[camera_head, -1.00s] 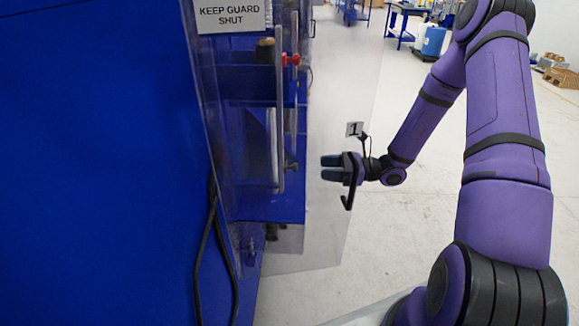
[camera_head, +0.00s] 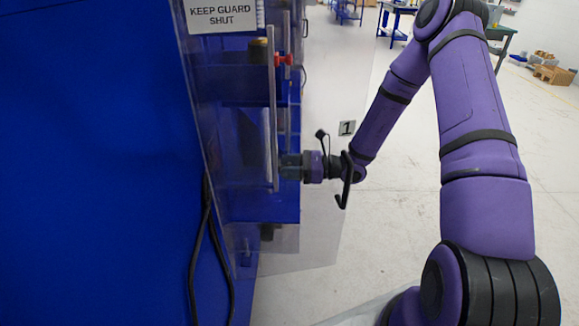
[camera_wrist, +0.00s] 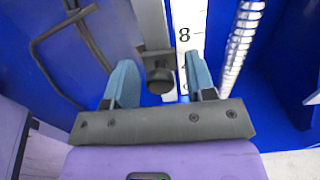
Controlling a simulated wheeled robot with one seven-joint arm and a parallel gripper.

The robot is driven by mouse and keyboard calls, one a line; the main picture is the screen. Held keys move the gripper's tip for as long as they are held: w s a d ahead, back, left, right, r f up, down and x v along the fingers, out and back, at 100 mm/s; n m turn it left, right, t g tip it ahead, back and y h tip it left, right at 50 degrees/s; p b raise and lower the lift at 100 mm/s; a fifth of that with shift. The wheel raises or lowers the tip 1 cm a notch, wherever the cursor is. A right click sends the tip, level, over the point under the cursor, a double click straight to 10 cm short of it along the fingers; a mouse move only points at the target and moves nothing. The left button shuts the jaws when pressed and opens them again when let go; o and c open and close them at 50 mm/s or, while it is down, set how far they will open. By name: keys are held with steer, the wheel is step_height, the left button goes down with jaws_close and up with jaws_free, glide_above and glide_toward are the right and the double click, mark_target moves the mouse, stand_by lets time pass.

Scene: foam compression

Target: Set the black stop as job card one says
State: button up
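The black stop (camera_wrist: 159,80), a dark round knob on a short bracket, sits beside a white scale (camera_wrist: 188,25) in the wrist view. The scale shows an 8, and a partly hidden figure lower down. My gripper (camera_wrist: 158,72) is open, with one blue-grey finger on each side of the knob; I cannot tell whether either touches it. In the head view my gripper (camera_head: 288,167) reaches in at the blue machine's column, seen through clear plastic, and its fingers hide the stop. No readable job card text shows; a small plate marked 1 (camera_head: 347,128) is at the right.
A clear guard panel (camera_head: 320,245) with a black handle (camera_head: 346,182) stands around the work space. A sign (camera_head: 222,16) reads KEEP GUARD SHUT. A red knob (camera_head: 283,60) is above my gripper. A bright ribbed rod (camera_wrist: 240,42) stands right of the scale.

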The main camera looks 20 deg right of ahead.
jaws_close()
steer(key=shift+r, duration=3.05)
steer(key=shift+o, duration=0.7)
jaws_free()
steer(key=shift+d, duration=0.15)
steer(key=v, duration=1)
steer(key=shift+s+d, duration=0.15)
steer(key=shift+d, duration=0.1)
steer(key=shift+f, duration=0.1)
